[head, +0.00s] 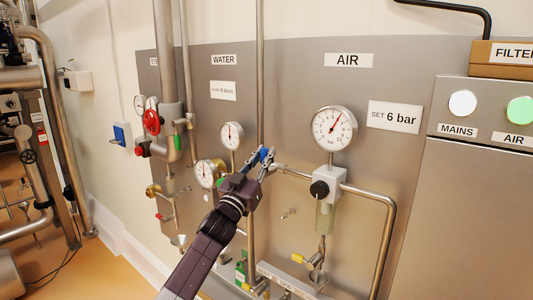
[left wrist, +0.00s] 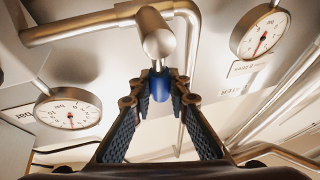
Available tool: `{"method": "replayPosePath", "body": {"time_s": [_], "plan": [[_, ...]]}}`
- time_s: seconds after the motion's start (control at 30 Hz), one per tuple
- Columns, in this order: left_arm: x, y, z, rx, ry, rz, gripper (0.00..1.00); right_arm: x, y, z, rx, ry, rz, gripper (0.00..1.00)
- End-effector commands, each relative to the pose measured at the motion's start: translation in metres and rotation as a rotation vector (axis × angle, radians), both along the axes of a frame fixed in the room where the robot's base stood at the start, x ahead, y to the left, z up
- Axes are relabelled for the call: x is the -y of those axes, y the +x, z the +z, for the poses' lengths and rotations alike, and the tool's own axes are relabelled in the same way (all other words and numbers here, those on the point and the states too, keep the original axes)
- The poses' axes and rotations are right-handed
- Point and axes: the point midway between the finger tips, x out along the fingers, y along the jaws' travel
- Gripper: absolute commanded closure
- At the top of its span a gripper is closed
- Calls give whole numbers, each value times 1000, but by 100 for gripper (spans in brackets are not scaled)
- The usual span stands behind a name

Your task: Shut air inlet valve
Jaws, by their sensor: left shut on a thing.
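The air inlet valve has a small blue handle (head: 265,155) on the pipe left of the air gauge in the head view. My left gripper (head: 264,168) reaches up to it from below and is shut on the blue handle. In the left wrist view, the blue handle (left wrist: 160,86) sits between the two fingertips (left wrist: 160,88), just beside the round metal valve body (left wrist: 158,44). The fingers partly hide the handle in the head view. My right gripper is in neither view.
The air gauge (head: 334,128) and a regulator with a black knob (head: 319,189) stand right of the valve. A water gauge (head: 231,135) is close on the left. Vertical pipes flank my gripper. A cabinet (head: 470,210) fills the right side.

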Motion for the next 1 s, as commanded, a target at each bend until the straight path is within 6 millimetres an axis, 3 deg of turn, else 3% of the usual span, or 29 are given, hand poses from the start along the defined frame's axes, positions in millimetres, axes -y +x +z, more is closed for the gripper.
{"method": "replayPosePath", "body": {"time_s": [0.63, 0.67, 0.8, 1.0], "plan": [[-3, 2, -2, -31, -39, 1, 100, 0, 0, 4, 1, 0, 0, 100], [-3, 2, -2, -31, -39, 1, 81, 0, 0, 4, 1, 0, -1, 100], [-3, 2, -1, -30, -38, 1, 66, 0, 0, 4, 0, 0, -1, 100], [-3, 2, 0, -28, -37, 1, 66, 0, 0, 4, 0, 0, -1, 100]]}}
